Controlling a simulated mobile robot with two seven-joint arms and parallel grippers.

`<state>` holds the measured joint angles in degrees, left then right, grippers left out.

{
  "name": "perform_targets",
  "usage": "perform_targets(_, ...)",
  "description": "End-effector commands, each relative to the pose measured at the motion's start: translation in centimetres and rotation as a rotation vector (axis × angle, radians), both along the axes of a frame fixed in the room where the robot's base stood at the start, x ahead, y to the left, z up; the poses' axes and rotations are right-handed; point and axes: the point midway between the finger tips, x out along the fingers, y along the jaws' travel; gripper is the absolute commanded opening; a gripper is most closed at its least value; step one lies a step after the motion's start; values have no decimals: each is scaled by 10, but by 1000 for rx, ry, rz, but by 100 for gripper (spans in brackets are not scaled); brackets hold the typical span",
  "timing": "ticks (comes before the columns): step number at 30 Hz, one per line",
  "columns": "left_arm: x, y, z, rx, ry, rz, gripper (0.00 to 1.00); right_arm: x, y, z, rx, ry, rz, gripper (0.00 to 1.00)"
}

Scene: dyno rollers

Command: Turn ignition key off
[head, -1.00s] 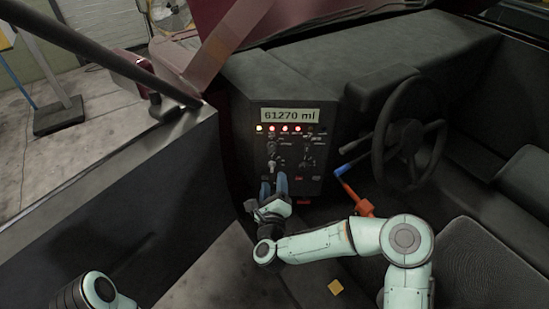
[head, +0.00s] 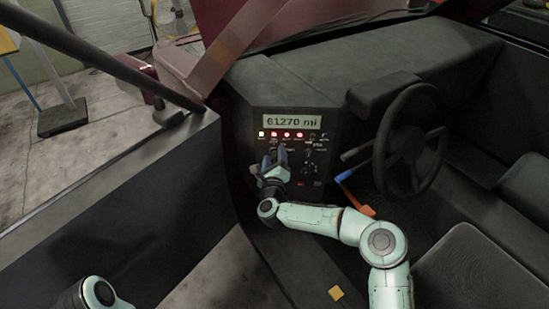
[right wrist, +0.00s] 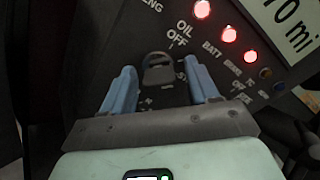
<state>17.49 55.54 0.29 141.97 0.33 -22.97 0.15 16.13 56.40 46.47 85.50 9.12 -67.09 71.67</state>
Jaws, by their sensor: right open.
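The ignition key (right wrist: 159,72), a grey loop-shaped head, sits in the dash panel below the "OFF" label in the right wrist view. My right gripper (head: 277,156) reaches up to the left side of the dash panel (head: 318,172). In the right wrist view its two blue fingers (right wrist: 160,82) are open, one on each side of the key, with a visible gap to it on both sides. In the head view the gripper hides the key. Only a link of my left arm shows at the bottom left; its gripper is out of frame.
A lit row of red lamps (head: 287,135) and the mileage display (head: 292,122) are above the gripper. The steering wheel (head: 412,140), with blue and orange levers beside it, is at the right. A dark side panel (head: 120,215) lies left of the arm.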

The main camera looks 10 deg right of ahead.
Motion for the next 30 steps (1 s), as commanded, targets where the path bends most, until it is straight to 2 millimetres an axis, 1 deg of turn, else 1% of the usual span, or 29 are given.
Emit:
perform_targets(5,0,0,0,0,0,0,0,0,0,0,0,0,0,60)
perform_targets(6,0,0,0,0,0,0,0,0,0,0,0,1,1,56)
perform_targets(8,0,0,0,0,0,0,0,0,0,0,0,1,1,37)
perform_targets(9,0,0,0,0,0,0,0,0,0,0,0,0,0,24)
perform_targets(10,0,0,0,0,0,0,0,0,0,0,0,0,0,14)
perform_targets(11,0,0,0,0,0,0,0,0,0,0,0,0,0,8)
perform_targets(17,0,0,0,0,-1,0,0,0,-1,1,-5,0,-1,8)
perform_targets(22,1,0,-3,1,-4,1,0,0,-1,1,-44,8,-4,8)
perform_targets(30,4,0,-11,3,-16,4,0,0,-1,2,-212,43,-5,8)
